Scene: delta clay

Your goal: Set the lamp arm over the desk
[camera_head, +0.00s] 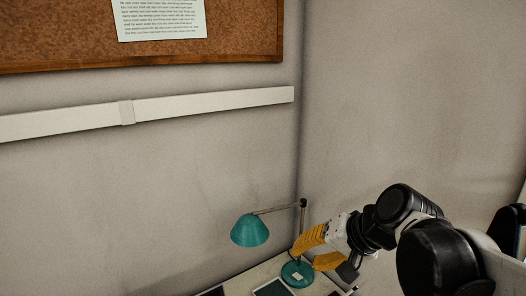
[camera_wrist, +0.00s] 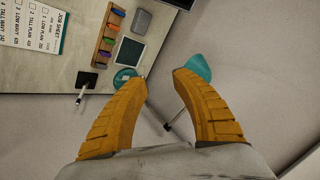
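The desk lamp has a teal shade (camera_head: 250,231), a thin arm (camera_head: 277,209), an upright post (camera_head: 303,218) and a round teal base (camera_head: 298,274) on the desk (camera_head: 242,284). In the head view the arm runs left from the post top, with the shade at its left end. In the wrist view the shade (camera_wrist: 198,67) shows partly behind the right finger, and the base (camera_wrist: 123,79) lies beside the left fingertip. My gripper (camera_wrist: 161,75) is open, its orange fingers apart. A thin lamp rod shows in the gap between them; contact cannot be told.
In the wrist view the desk carries a job sheet (camera_wrist: 35,22), a wooden rack (camera_wrist: 105,38) with several coloured items, a dark framed panel (camera_wrist: 129,52) and a small black item (camera_wrist: 86,80). Grey walls (camera_head: 400,90) meet in a corner behind the lamp.

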